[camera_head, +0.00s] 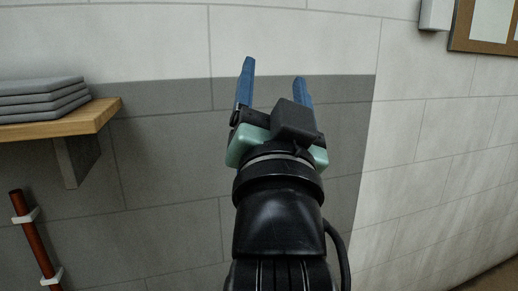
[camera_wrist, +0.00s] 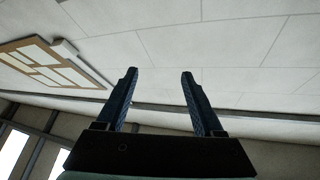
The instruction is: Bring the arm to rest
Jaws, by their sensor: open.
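My gripper (camera_head: 273,82) is raised in the middle of the head view, with its two blue fingers apart and pointing up. Nothing is between the fingers. My arm rises from the bottom of the picture, in front of a block wall (camera_head: 170,150). In the wrist view my gripper (camera_wrist: 159,72) shows both fingers spread and empty against pale wall blocks.
A wooden shelf (camera_head: 75,123) with a stack of grey slabs (camera_head: 40,100) is at the left. Below it is a copper-coloured pipe (camera_head: 33,235) in white clips. A framed board (camera_head: 487,25) and a white box (camera_head: 435,14) are at the upper right.

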